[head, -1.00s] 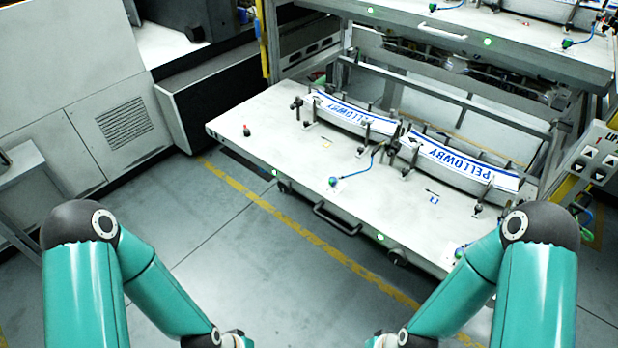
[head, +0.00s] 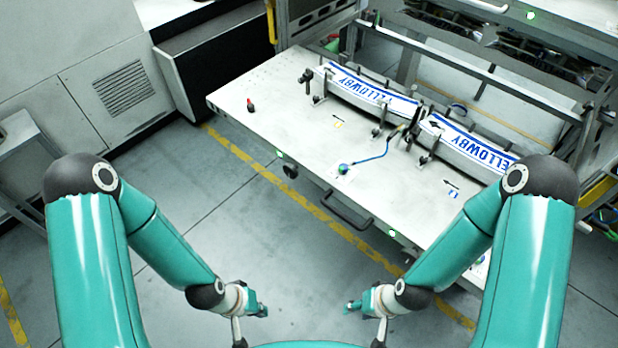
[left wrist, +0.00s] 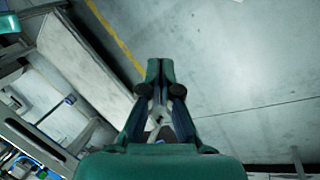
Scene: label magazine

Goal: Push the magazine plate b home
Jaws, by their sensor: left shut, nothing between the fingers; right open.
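The lower magazine plate (head: 290,150) is a wide pale plate that sticks out of the machine frame toward me. A dark bar handle (head: 347,212) is on its front edge. Two stacks of blue-and-white labels (head: 372,92) sit in curved guides at its back. I see no letter that marks it as b. My left gripper (head: 264,311) is shut and empty over the floor, in front of and apart from the plate. The left wrist view shows its closed fingers (left wrist: 153,70) above the floor. My right gripper (head: 349,307) is open and empty, also short of the plate.
An upper plate (head: 585,30) is above at the top right. A blue cable with a green-blue knob (head: 343,169) lies on the lower plate. Frame posts stand behind. A grey cabinet (head: 115,85) is at the left. Floor with a yellow line (head: 250,172) is clear in front.

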